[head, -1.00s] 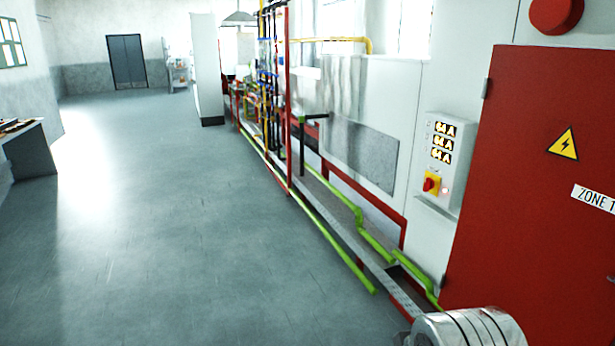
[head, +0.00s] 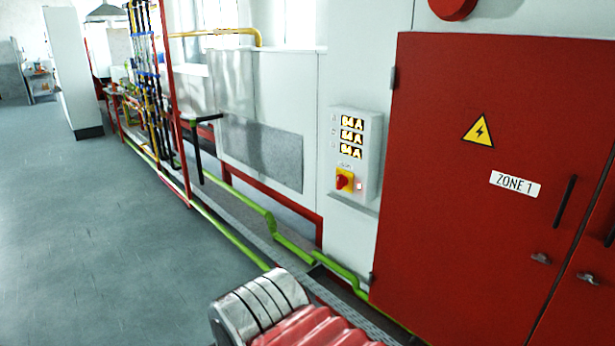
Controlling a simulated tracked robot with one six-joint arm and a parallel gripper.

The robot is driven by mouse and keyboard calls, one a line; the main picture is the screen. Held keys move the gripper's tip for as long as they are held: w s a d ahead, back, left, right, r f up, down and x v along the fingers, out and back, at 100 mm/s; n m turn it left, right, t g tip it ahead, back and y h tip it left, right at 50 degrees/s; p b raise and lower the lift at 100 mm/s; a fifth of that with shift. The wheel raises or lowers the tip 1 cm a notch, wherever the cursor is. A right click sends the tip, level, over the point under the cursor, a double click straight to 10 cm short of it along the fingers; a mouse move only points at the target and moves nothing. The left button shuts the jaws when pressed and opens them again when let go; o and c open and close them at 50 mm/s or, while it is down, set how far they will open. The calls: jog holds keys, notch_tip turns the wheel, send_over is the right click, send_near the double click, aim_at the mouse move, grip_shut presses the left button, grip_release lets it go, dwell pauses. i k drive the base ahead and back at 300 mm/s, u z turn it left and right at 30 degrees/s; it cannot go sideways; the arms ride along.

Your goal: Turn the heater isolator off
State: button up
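The heater isolator (head: 343,181) is a red rotary knob on a yellow plate. It sits low on a pale wall-mounted control box (head: 371,150). Above it on the box are three lit displays (head: 352,138), and a small pinkish light (head: 359,186) glows to its right. The knob is small in the picture, so I cannot read its exact position. Part of my arm, a silver ribbed piece with a red sleeve, shows at the bottom, well below the box. My gripper is not in view.
A red cabinet (head: 430,190) labelled ZONE 1 stands right of the box. Green pipes (head: 292,249) and a red frame (head: 265,192) run low along the wall. Vertical pipes stand farther back. The grey floor (head: 80,240) at left is clear.

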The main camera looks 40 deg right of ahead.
aim_at(341, 182)
jog(key=u, duration=0.15)
jog(key=i, duration=2.2)
jog(key=z, duration=0.6)
jog(key=i, duration=0.6)
jog(key=z, duration=1)
jog(key=i, duration=0.8)
jog(key=z, duration=0.5)
